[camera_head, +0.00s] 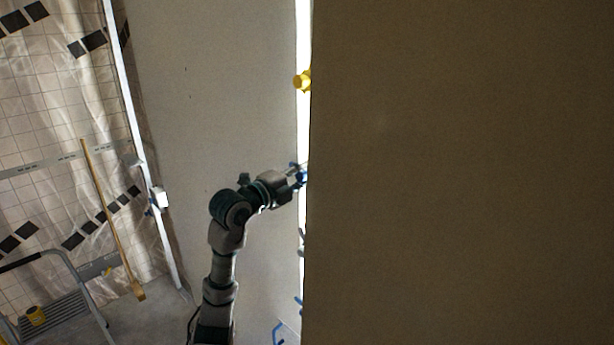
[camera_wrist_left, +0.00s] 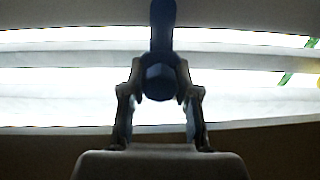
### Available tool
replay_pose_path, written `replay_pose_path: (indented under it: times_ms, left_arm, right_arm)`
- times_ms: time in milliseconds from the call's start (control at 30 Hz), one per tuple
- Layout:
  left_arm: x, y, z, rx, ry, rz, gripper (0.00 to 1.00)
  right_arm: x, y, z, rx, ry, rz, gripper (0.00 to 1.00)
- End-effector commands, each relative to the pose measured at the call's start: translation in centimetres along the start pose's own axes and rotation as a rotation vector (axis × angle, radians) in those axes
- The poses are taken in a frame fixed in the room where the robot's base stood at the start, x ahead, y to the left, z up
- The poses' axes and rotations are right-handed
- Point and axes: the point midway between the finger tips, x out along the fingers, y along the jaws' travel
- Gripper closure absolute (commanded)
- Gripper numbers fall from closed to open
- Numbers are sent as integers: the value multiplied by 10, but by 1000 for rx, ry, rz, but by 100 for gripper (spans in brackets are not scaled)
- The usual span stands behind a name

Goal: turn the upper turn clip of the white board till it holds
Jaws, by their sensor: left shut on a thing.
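A blue turn clip (camera_head: 301,176) sits at the bright gap beside the large board (camera_head: 455,170), which looks brown in shadow here. My left gripper (camera_head: 295,174) reaches it from the left and is shut on it. In the left wrist view the fingers of my left gripper (camera_wrist_left: 160,100) stand on both sides of the clip's round blue hub (camera_wrist_left: 160,83). The clip's blue arm (camera_wrist_left: 163,22) points up in that picture, across the bright strips. In the head view the clip is partly hidden by the gripper. My right gripper is not in view.
A yellow knob-like piece (camera_head: 302,81) sits higher in the gap. More blue pieces (camera_head: 299,302) show lower along it. A pale wall panel (camera_head: 215,90) stands behind my left arm. A broom (camera_head: 112,215) and a metal step frame (camera_head: 60,285) stand at the left.

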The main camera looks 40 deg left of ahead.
Motion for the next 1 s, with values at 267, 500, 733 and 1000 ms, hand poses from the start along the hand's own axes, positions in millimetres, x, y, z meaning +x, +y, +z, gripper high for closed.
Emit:
replay_pose_path:
  times_ms: [267,500,733,1000]
  left_arm:
    - [-1,1,2,-33,-4,3,100]
    - [0,2,1,-34,-3,6,100]
    - [1,3,1,-33,-2,7,58]
    - [-1,3,0,-32,-1,7,58]
  right_arm:
    - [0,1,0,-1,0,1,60]
    - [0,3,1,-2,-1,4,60]
    - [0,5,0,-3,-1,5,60]
    - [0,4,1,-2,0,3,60]
